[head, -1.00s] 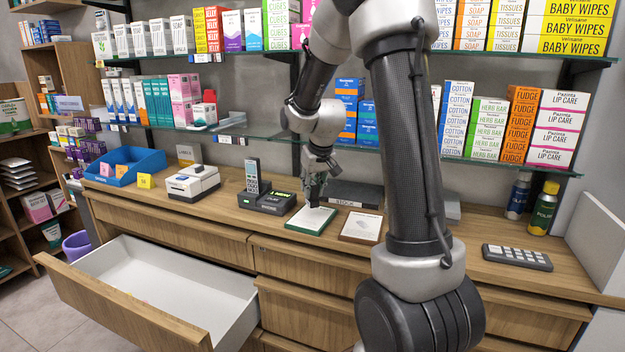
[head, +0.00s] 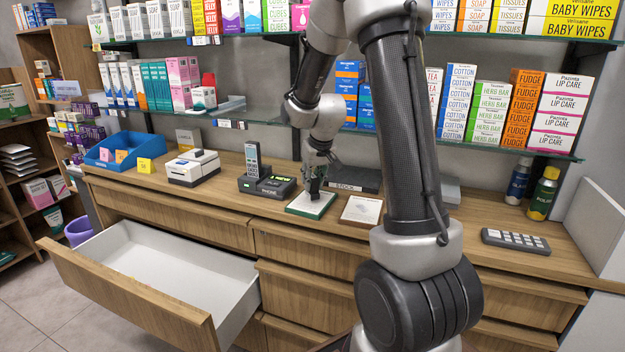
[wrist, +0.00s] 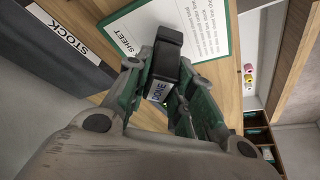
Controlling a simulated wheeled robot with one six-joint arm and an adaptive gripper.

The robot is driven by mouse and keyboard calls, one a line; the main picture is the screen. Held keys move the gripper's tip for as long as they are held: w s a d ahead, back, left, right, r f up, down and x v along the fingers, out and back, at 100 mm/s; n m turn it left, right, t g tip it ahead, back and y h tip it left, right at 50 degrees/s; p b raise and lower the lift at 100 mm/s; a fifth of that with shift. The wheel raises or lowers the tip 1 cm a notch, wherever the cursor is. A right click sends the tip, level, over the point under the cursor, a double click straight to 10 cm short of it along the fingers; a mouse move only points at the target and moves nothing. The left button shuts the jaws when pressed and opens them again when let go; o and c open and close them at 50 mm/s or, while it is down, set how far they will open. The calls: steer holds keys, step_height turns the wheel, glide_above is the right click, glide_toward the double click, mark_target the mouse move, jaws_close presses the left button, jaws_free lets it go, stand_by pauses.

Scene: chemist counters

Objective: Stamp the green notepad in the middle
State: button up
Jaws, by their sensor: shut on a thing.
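The green notepad (head: 297,208), a green-edged pad with a white sheet, lies flat on the counter. It also shows at the top of the wrist view (wrist: 213,22), with printed text on its sheet. My gripper (head: 315,190) is directly over it, pointing down. In the wrist view my gripper (wrist: 162,76) is shut on a black stamp (wrist: 169,44) with a label reading DONE. The stamp's far end overlaps the sheet and hides part of it. I cannot tell whether its face touches the paper.
A brown-edged pad (head: 361,211) lies just right. A dark STOCK box (head: 355,179) stands behind. A black device (head: 266,187) is on the left and a calculator (head: 515,241) far right. An open drawer (head: 150,278) juts out at lower left.

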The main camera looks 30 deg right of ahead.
steer(key=shift+f, duration=0.6)
stand_by(1.2)
steer(key=shift+r, duration=3.55)
